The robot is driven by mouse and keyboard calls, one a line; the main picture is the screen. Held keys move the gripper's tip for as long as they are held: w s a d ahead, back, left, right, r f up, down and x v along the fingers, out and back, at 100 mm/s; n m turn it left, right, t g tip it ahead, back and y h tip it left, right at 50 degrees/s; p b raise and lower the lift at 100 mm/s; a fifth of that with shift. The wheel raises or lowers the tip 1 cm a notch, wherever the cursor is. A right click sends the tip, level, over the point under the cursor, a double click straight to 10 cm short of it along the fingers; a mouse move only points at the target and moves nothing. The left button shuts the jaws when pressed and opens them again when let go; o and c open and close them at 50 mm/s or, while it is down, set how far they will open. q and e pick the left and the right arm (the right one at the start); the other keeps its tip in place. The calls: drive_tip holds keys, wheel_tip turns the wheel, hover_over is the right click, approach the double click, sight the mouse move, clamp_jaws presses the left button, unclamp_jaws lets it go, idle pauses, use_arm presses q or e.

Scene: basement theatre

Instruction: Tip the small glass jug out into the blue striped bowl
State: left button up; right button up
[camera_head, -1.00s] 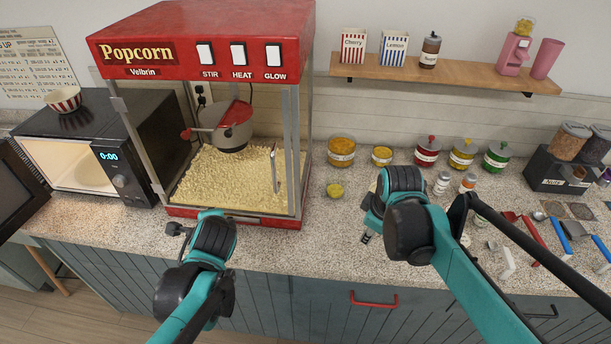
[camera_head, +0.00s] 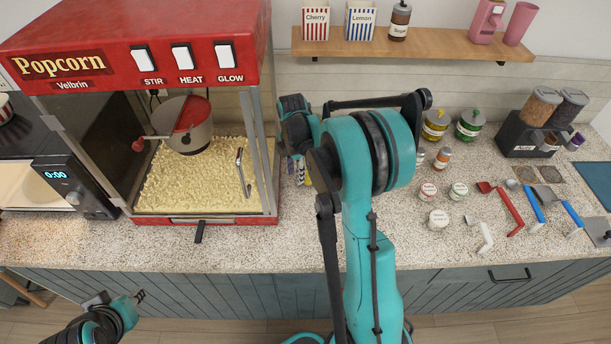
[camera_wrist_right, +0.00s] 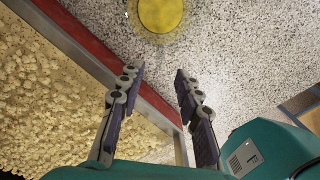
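A small round glass vessel with yellow contents, likely the small glass jug (camera_wrist_right: 160,12), stands on the speckled counter at the top edge of the right wrist view, partly cut off. My right gripper (camera_wrist_right: 157,76) is open and empty, its fingers pointing towards the vessel but apart from it. In the head view the right gripper (camera_head: 302,172) is beside the popcorn machine's right side, partly hidden by my right arm. My left gripper (camera_head: 138,296) is low at the left, in front of the cabinets; its finger gap is unclear. I see no blue striped bowl.
The red popcorn machine (camera_head: 140,50) stands close to the left of my right gripper. A shelf (camera_head: 430,45) with striped boxes hangs above. Lidded jars (camera_head: 435,125), small tubs (camera_head: 438,219) and utensils (camera_head: 507,210) are on the right. The counter's front middle is clear.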

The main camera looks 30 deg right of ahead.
sight(295, 179)
wheel_tip(295, 179, down, 4)
drive_tip(key=shift+w+r+b, duration=0.1)
drive_tip(key=shift+b, duration=0.3)
clamp_jaws()
